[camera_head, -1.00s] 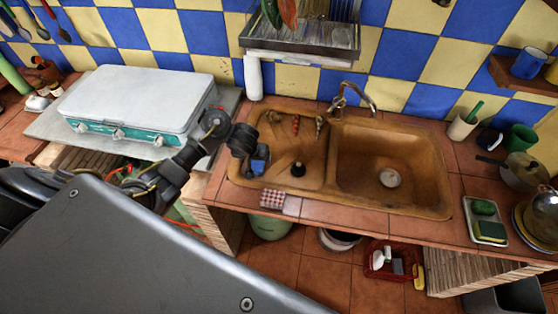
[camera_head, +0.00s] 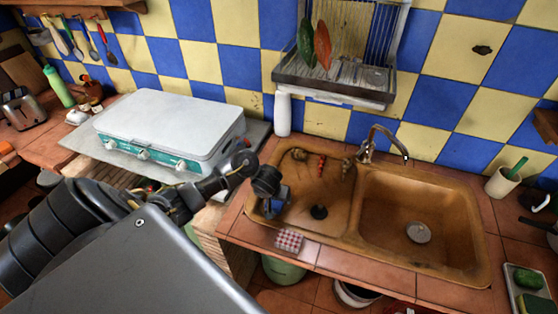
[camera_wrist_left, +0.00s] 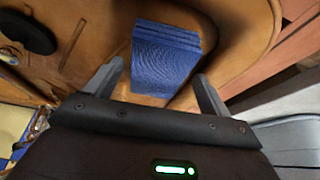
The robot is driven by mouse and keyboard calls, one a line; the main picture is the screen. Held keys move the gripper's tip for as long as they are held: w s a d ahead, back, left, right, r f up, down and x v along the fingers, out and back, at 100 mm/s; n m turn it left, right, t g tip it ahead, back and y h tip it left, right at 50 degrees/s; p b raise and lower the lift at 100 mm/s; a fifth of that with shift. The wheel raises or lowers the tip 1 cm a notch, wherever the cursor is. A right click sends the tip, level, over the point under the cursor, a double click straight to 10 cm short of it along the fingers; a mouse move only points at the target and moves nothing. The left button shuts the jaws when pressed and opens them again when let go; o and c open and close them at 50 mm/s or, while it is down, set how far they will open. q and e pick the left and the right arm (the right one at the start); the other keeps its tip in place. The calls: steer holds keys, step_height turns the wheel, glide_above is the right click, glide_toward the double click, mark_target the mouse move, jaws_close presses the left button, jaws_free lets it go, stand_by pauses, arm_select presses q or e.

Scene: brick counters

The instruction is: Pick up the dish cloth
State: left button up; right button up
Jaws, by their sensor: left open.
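A blue, folded cloth in stacked layers (camera_wrist_left: 165,60) lies in the left basin of the brown sink; I take it for the dish cloth. In the head view it shows as a small blue patch, partly hidden by my left gripper (camera_head: 275,207). In the left wrist view, the two fingers of my left gripper (camera_wrist_left: 158,84) are open, with the cloth between and beyond them. I cannot tell whether they touch it. My right gripper is not in view.
The brown sink (camera_head: 345,247) has a tap (camera_head: 385,140) behind it. A red-and-white checked cloth (camera_head: 289,240) lies on the front edge. A white stove (camera_head: 172,115) stands left. A dish rack (camera_head: 330,85) hangs above. A tray (camera_head: 512,290) is at right.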

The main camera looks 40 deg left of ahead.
arm_select(q)
steer(key=shift+d+r, duration=0.1)
steer(key=shift+d, duration=0.1)
steer(key=shift+w, duration=0.1)
steer(key=shift+f, duration=0.25)
stand_by(0.4)
steer(key=c, duration=1.1)
